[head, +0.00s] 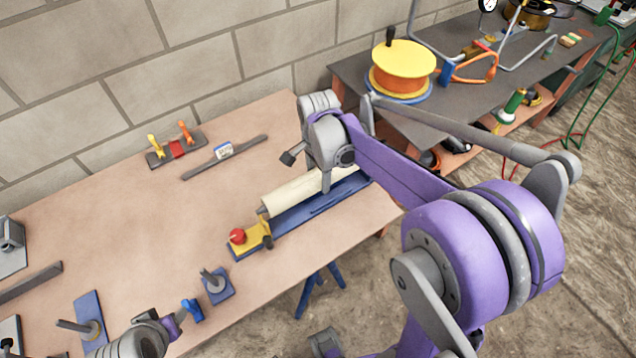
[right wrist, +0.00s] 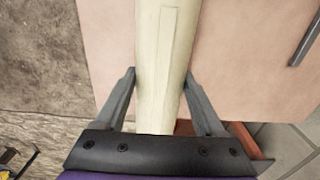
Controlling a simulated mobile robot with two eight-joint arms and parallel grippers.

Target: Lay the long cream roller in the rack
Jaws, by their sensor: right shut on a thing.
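The long cream roller (head: 295,192) is in the middle of the workbench in the head view, slanting up to the right. My right gripper (right wrist: 160,82) is shut on it, with one finger on each side in the right wrist view. In the head view my right wrist (head: 328,145) hides the roller's far part. The long blue rack (head: 315,208), with a yellow end block (head: 256,236) and a red knob (head: 237,236), runs alongside the roller's near side. I cannot tell whether the roller touches it. My left wrist (head: 142,340) shows at the bottom left; its fingers are not clear.
Behind the roller lie a dark bar (head: 225,157) and a small stand with yellow and orange clamps (head: 176,148). Blue plates with pegs (head: 217,285) stand near the front left. A second table (head: 455,105) with an orange spool (head: 402,72) is at the right.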

